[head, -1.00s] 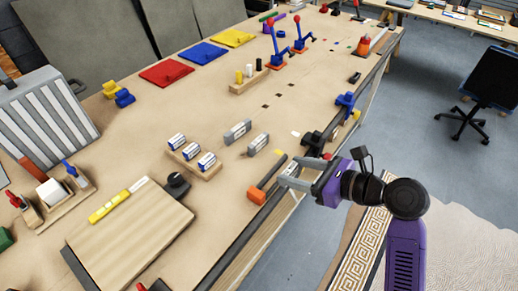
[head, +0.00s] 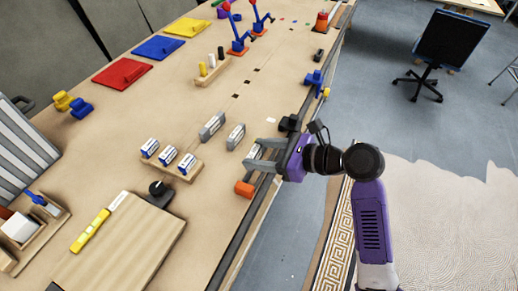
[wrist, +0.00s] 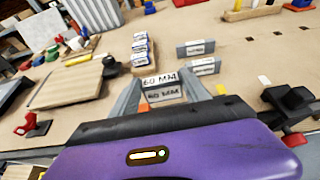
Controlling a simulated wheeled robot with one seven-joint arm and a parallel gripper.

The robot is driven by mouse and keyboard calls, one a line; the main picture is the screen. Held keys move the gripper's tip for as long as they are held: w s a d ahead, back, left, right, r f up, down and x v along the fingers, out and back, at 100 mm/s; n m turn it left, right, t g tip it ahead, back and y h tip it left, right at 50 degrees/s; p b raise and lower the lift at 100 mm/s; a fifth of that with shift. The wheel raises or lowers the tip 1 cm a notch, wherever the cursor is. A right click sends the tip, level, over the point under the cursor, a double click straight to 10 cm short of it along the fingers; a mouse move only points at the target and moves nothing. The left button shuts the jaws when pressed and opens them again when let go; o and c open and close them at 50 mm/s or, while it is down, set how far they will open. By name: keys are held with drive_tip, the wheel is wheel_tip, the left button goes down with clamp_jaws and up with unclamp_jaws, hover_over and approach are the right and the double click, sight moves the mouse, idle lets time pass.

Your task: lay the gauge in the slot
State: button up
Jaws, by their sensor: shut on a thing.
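My gripper (head: 252,158) is over the table near its right edge. In the wrist view my gripper (wrist: 163,92) is shut on a grey gauge block (wrist: 162,84) with white "60 MM" labels, which lies across between the two fingers. In the head view the fingers mostly hide the gauge. A wooden rack (head: 187,177) with several white-and-blue blocks is left of my gripper. Two grey labelled blocks, one (head: 212,126) farther back and one (head: 236,137) nearer, stand on the table beside it. I cannot clearly make out the slot.
An orange-ended tool (head: 245,189) lies just below my gripper. A black clamp-like item (head: 289,124) is at the table edge. A wooden board (head: 120,245) with a yellow level (head: 90,231) is at lower left. Bare tabletop lies around the grey blocks.

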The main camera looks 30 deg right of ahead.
drive_tip(key=b, duration=0.1)
hover_over(259, 179)
drive_tip(key=shift+w+d+f, duration=0.1)
drive_tip(key=shift+d+f, duration=0.05)
drive_tip(key=shift+f, duration=2.45)
drive_tip(key=shift+p, duration=0.7)
drive_tip(key=shift+f, duration=1.5)
drive_tip(key=o, duration=1.6)
drive_tip(key=shift+f, duration=0.1)
drive_tip(key=shift+c, duration=0.2)
drive_tip(key=b+v, duration=0.1)
drive_tip(key=v, duration=0.7)
